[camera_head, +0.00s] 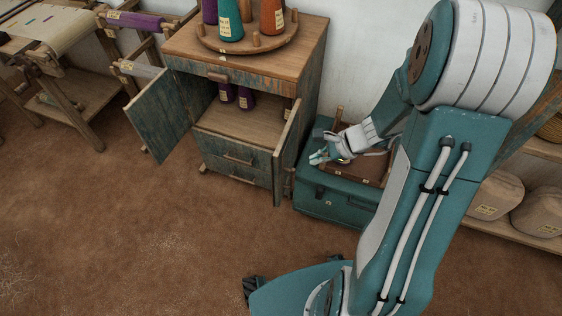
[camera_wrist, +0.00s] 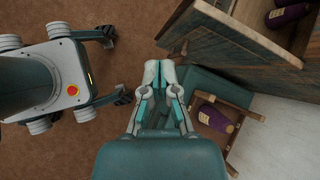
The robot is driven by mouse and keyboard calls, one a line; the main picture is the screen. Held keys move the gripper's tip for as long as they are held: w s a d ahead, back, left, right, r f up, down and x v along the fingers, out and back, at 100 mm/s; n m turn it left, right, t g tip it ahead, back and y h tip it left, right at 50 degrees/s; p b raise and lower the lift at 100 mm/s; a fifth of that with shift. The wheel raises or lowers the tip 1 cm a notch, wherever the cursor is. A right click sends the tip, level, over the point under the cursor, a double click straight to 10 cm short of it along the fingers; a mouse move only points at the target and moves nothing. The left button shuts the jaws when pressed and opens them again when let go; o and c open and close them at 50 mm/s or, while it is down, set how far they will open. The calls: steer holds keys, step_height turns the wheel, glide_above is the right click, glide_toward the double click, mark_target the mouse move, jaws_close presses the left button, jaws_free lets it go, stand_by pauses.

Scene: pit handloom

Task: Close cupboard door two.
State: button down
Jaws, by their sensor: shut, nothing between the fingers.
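The cupboard (camera_head: 245,75) stands at the upper middle of the head view with both doors open. Its left door (camera_head: 162,115) swings wide out to the left. Its right door (camera_head: 286,150) stands out toward the front, seen nearly edge-on. I cannot read which door is number two. My gripper (camera_head: 318,158) is shut and empty, to the right of the right door and above a teal chest. In the wrist view my gripper (camera_wrist: 160,70) points toward weathered wood (camera_wrist: 215,38), probably the right door, with a small gap showing.
The teal chest (camera_head: 325,205) stands right of the cupboard, with a wooden tray (camera_wrist: 246,112) and a purple cone (camera_wrist: 214,118) on it. Cones stand on the cupboard's round rack (camera_head: 245,46). A loom frame (camera_head: 60,90) is at left.

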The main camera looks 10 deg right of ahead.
steer(key=w+d+f+m+t, duration=0.1)
steer(key=w+d+f+m, duration=0.15)
steer(key=f+m, duration=0.35)
glide_toward(278, 171)
steer(key=shift+n, duration=0.4)
steer(key=x, duration=0.6)
steer(key=shift+d+f, duration=0.15)
steer(key=shift+f, duration=0.4)
steer(key=shift+w+a, duration=0.2)
steer(key=shift+a, duration=0.1)
